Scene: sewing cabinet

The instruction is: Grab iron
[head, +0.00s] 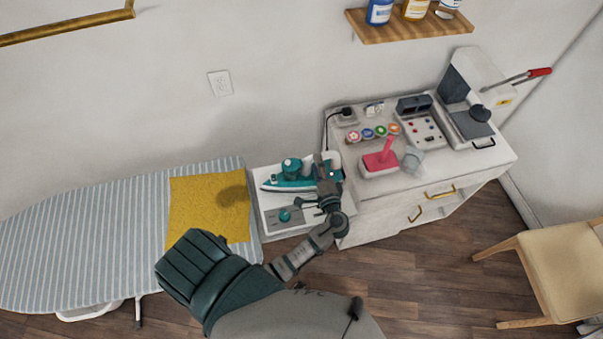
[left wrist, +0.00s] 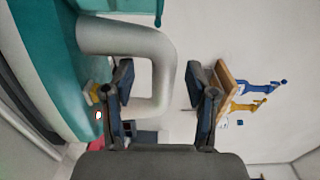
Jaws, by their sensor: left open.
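The teal iron (head: 287,181) lies on the white rest at the right end of the ironing board, its tip pointing left. My left gripper (head: 325,177) is over the iron's right end and hides part of it. In the left wrist view the iron's teal body (left wrist: 58,60) fills the left side. Its white loop handle (left wrist: 162,75) reaches in between the two fingers of my left gripper (left wrist: 166,92). The fingers are apart, and I cannot tell whether either touches the handle. My right gripper is not in view.
The striped ironing board (head: 85,235) carries a yellow cloth (head: 208,205). A white cabinet (head: 385,222) stands close on the right, with a pink-handled item (head: 380,160) and machines on top. A wooden shelf (head: 415,28) with bottles hangs above. A chair (head: 560,260) stands far right.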

